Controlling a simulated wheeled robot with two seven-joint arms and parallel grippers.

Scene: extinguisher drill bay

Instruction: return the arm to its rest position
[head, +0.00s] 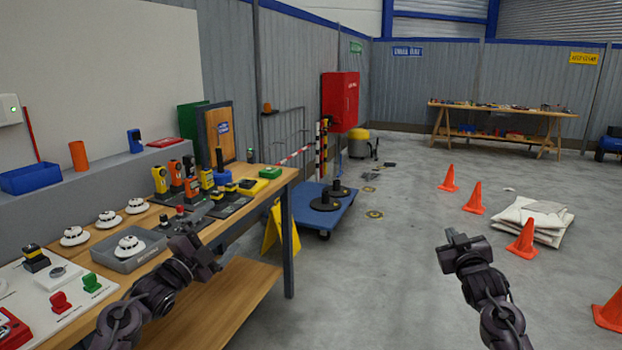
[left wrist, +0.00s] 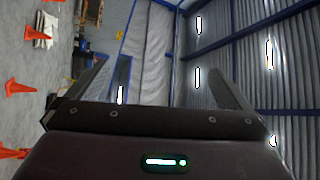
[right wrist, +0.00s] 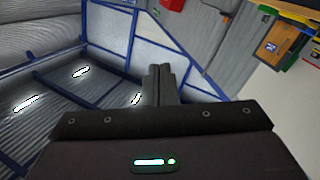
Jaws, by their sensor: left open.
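My left gripper (head: 190,218) is over the front edge of the wooden workbench, in front of the detectors and handheld devices. In the left wrist view its two fingers (left wrist: 153,88) stand wide apart with nothing between them. My right gripper (head: 456,236) is raised over the open grey floor, right of the bench and clear of everything. In the right wrist view its fingers (right wrist: 161,84) are together, with nothing seen between them. Neither gripper holds a thing.
The workbench (head: 245,207) carries several white detectors, a grey tray (head: 128,257) and yellow and orange devices (head: 160,180). A blue trolley (head: 335,214) stands beyond its end.

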